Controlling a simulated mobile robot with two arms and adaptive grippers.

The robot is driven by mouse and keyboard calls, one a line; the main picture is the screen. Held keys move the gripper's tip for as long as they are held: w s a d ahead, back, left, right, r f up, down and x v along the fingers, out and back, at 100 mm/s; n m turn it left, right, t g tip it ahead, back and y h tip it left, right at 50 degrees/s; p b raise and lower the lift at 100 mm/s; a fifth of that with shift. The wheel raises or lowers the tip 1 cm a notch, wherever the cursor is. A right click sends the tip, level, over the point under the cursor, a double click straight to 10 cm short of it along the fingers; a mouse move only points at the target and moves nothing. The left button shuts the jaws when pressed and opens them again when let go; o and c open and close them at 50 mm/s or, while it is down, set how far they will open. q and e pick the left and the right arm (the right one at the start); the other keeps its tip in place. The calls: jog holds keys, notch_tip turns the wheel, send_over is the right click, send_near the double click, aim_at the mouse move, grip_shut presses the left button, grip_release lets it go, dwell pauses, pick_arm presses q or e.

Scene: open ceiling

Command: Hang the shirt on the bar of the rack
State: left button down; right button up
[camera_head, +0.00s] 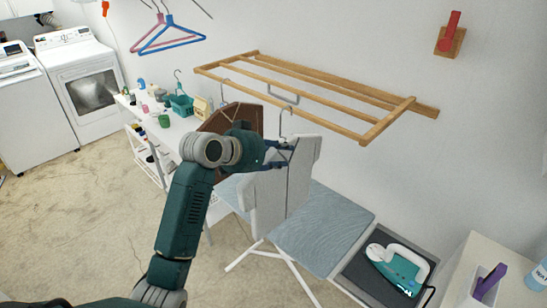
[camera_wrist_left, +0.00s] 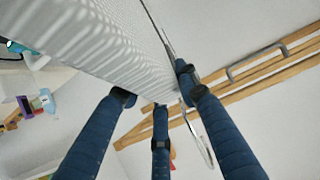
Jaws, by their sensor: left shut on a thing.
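The shirt (camera_head: 297,178) is light grey and hangs upright from a hanger with a thin metal hook (camera_head: 283,121). My left gripper (camera_head: 276,160) is shut on the shirt near the top of the hanger, partly hidden by my arm. In the left wrist view the striped shirt (camera_wrist_left: 85,40) passes between the blue fingers (camera_wrist_left: 155,95), and the hook (camera_wrist_left: 203,145) curves beside them. The wooden rack (camera_head: 390,124) is fixed to the wall. In the head view the hook's top overlaps the front bar; I cannot tell whether it touches it. My right gripper is out of view.
An ironing board (camera_head: 325,228) stands below the shirt, with an iron (camera_head: 397,266) at its right end. A white table (camera_head: 182,126) with small items stands behind my arm. Pink and blue hangers (camera_head: 170,38) hang at upper left. Floor at left is clear.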

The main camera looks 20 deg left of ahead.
aim_at(275, 151)
pick_arm(q)
jog(key=shift+w+d, duration=0.5)
jog(key=shift+w, duration=0.8)
jog(key=shift+w+d, duration=0.45)
jog(key=shift+w, duration=0.85)
jog(key=shift+w+d, duration=0.5)
jog(key=shift+w, duration=0.8)
jog(key=shift+a+f+b, duration=0.1)
jog(key=shift+f+b, duration=0.75)
jog(key=shift+f, duration=1.1)
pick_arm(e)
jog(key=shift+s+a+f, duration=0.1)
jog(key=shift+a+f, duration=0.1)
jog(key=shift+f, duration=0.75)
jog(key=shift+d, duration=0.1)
pick_arm(q)
jog(key=c, duration=1.2)
grip_release()
jog(key=shift+s, duration=0.1)
jog(key=shift+f, duration=0.1)
jog(key=v, duration=1.2)
